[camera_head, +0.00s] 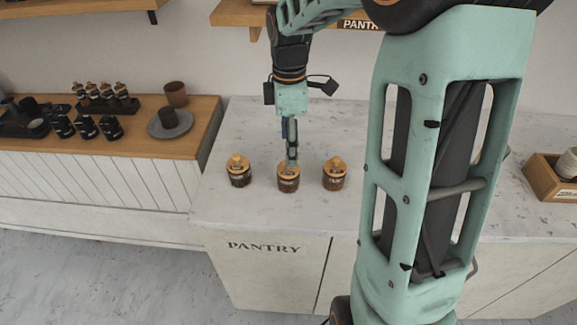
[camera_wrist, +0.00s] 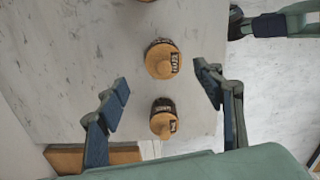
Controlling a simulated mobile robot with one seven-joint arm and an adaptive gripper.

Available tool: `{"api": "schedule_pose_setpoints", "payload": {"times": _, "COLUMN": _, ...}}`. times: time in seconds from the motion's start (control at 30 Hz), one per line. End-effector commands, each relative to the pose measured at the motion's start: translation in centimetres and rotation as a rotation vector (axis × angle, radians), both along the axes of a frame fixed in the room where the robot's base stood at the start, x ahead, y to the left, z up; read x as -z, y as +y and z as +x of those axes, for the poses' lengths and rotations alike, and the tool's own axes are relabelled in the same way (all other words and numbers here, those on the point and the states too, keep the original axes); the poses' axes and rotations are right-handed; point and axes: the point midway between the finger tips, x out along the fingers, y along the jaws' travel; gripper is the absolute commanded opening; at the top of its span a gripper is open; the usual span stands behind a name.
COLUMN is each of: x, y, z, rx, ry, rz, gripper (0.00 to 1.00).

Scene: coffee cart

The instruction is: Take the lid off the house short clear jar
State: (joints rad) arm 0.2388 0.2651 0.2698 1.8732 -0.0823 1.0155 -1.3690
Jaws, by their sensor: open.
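Three short clear jars with dark contents and wooden knobbed lids stand in a row on the marble counter: a left jar (camera_head: 239,178), a middle jar (camera_head: 288,184) and a right jar (camera_head: 334,181). Their labels are too small to read surely, so I cannot tell which is the house jar. My gripper (camera_head: 292,158) points down over the middle jar, its tips close to the lid. In the wrist view my gripper (camera_wrist: 162,80) is open, with one jar lid (camera_wrist: 160,66) between the fingers' lines and another jar lid (camera_wrist: 163,124) lower down. All lids seen are on.
The counter (camera_head: 240,125) is clear around the jars. A wooden top (camera_head: 185,140) at left carries dark jars, a cup and a plate (camera_head: 170,124). A wooden crate (camera_head: 545,184) stands at right. A shelf (camera_head: 235,14) hangs above; my arm hides the right middle.

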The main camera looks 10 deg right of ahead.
Motion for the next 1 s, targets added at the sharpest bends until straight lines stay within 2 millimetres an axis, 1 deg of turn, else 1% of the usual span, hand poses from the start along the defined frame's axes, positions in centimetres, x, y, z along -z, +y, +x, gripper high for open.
{"api": "schedule_pose_setpoints", "payload": {"times": 0.13, "x": 1.2, "y": 0.1, "z": -0.2, "rx": 0.0, "ry": 0.002, "rz": 0.0, "gripper": 0.61}}
{"api": "schedule_pose_setpoints", "payload": {"times": 0.3, "x": 3.9, "y": 0.4, "z": -0.6, "rx": 0.001, "ry": 0.003, "rz": 0.0, "gripper": 0.61}}
{"api": "schedule_pose_setpoints", "payload": {"times": 0.4, "x": 4.9, "y": 0.4, "z": -0.5, "rx": 0.002, "ry": 0.0, "rz": 0.001, "gripper": 0.61}}
{"api": "schedule_pose_setpoints", "payload": {"times": 0.5, "x": 5.4, "y": 0.4, "z": -0.5, "rx": 0.002, "ry": 0.0, "rz": 0.001, "gripper": 0.61}}
{"api": "schedule_pose_setpoints", "payload": {"times": 0.7, "x": 5.4, "y": 0.4, "z": -0.5, "rx": 0.002, "ry": -0.001, "rz": 0.001, "gripper": 0.61}}
{"api": "schedule_pose_setpoints", "payload": {"times": 1.0, "x": 5.4, "y": 0.4, "z": -0.5, "rx": 0.002, "ry": -0.002, "rz": 0.001, "gripper": 0.28}}
